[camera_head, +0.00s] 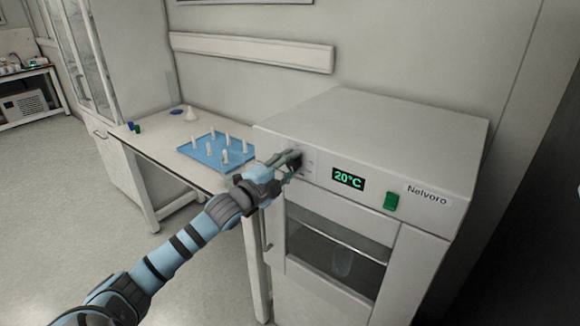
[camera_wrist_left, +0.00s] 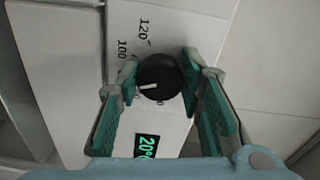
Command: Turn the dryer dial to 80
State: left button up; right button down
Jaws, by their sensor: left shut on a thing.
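The dryer (camera_head: 450,172) is a white box on the right with a display (camera_head: 348,179) reading 20°C in green. Its black round dial (camera_wrist_left: 159,77) has a white pointer mark; the marks 120 and 100 show beside it in the wrist view, with other marks hidden or cut off. My left gripper (camera_head: 295,160) is at the left of the dryer's front panel and covers most of the dial in the head view. In the wrist view its teal-padded fingers (camera_wrist_left: 160,70) are shut on the dial, one on each side. My right gripper is out of view.
A green switch (camera_head: 391,201) and the name Nelvoro sit right of the display. Below is a glass door (camera_head: 335,258) with a vessel behind it. A table with a blue tray (camera_head: 210,160) of several white pegs stands left of the dryer. The floor at left is clear.

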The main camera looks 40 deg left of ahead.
pick_arm(q)
jog(key=shift+f, duration=0.3)
jog(key=o, duration=1)
jog(key=shift+o, duration=0.8)
jog(key=shift+s+r, duration=0.15)
jog(key=shift+r, duration=0.1)
